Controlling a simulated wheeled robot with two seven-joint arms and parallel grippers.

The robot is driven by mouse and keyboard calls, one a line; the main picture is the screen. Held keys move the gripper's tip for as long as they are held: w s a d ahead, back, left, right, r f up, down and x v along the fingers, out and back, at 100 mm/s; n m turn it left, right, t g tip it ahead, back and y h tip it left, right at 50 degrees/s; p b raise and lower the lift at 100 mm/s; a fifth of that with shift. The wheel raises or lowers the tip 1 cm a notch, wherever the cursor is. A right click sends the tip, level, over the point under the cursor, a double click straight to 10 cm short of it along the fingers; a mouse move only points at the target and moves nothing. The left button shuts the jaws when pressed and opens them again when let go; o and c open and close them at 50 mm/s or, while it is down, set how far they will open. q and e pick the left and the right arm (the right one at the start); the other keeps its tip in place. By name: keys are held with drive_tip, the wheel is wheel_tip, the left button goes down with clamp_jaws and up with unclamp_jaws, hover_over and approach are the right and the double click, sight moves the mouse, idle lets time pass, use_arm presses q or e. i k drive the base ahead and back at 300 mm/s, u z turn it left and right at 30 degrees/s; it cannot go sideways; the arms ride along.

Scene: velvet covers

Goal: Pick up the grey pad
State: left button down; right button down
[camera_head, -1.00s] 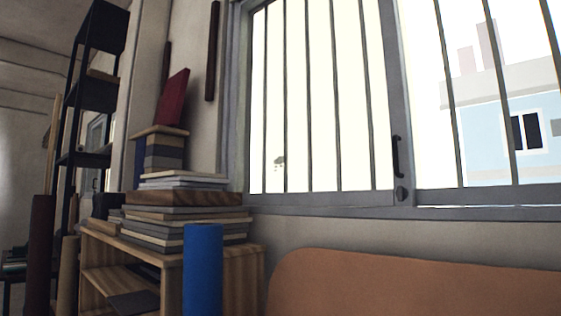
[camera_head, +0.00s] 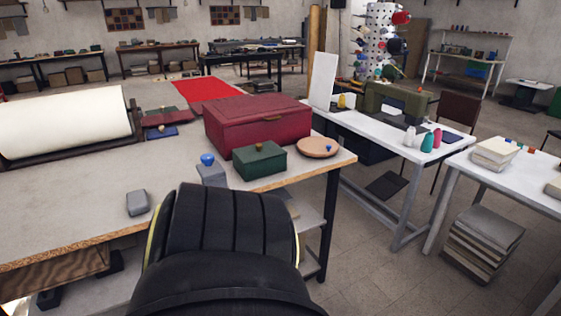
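A small grey pad (camera_head: 138,203) lies flat on the worktable (camera_head: 60,215), near its front edge and left of the middle of the view. Its upper face is lighter than its sides. Nothing touches it or covers it. Neither of my grippers shows in this view, so their place relative to the pad cannot be told.
A grey block (camera_head: 211,174) with a blue knob, a green box (camera_head: 259,160), a large red box (camera_head: 258,122) and a round wooden dish (camera_head: 317,147) stand right of the pad. A white roll (camera_head: 65,125) lies at left. Bare tabletop surrounds the pad.

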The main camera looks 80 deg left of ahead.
sight(138, 203)
drive_tip(key=u, duration=2.85)
drive_tip(key=i, duration=1.35)
drive_tip(key=u, duration=2.4)
